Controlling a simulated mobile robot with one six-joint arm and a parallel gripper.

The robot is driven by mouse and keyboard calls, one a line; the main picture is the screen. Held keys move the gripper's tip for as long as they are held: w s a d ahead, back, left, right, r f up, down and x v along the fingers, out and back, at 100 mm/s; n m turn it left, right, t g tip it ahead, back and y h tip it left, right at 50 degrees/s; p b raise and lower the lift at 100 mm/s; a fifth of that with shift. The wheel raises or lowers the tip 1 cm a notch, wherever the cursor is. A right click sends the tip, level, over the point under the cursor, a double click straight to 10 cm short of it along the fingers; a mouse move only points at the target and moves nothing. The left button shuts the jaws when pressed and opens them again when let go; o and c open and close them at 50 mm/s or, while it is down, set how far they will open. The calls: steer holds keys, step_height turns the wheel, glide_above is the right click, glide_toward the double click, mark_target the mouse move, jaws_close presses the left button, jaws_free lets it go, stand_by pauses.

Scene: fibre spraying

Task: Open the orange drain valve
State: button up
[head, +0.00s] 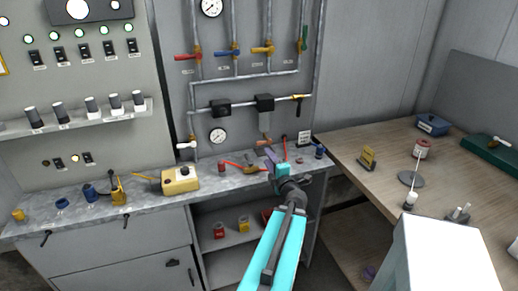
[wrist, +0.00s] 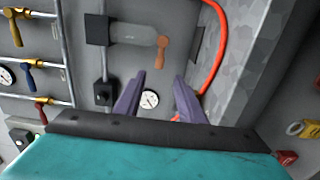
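A valve with an orange-brown handle (wrist: 162,50) sits at the end of a grey cylinder (wrist: 132,33) that comes off a black box (wrist: 97,30). In the head view the grey cylinder (head: 265,122) hangs below the black box (head: 264,102) on the wall panel, and the handle is small and partly hard to make out. My gripper (wrist: 160,76) is open and empty, its two purple fingers apart just short of the handle and not visibly touching it. In the head view my gripper (head: 268,153) is near the lower end of the cylinder.
Above are red (head: 187,57), blue (head: 227,53), yellow (head: 263,50) and green (head: 304,45) valve handles. Another yellow valve (head: 297,97) is on the lower pipe. A red hose (wrist: 217,40) runs close to my gripper. A yellow box (head: 180,180) stands on the grey counter (head: 150,203).

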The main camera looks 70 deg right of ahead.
mark_target(259, 144)
steer(key=shift+w+d+f+b, duration=0.1)
steer(key=shift+w+d+b, duration=0.4)
steer(key=shift+b, duration=0.9)
steer(key=p+x, duration=0.1)
steer(key=x, duration=0.2)
steer(key=shift+w+d, duration=0.1)
steer(key=shift+d, duration=0.15)
steer(key=shift+p+x, duration=0.95)
steer(key=shift+x, duration=2.75)
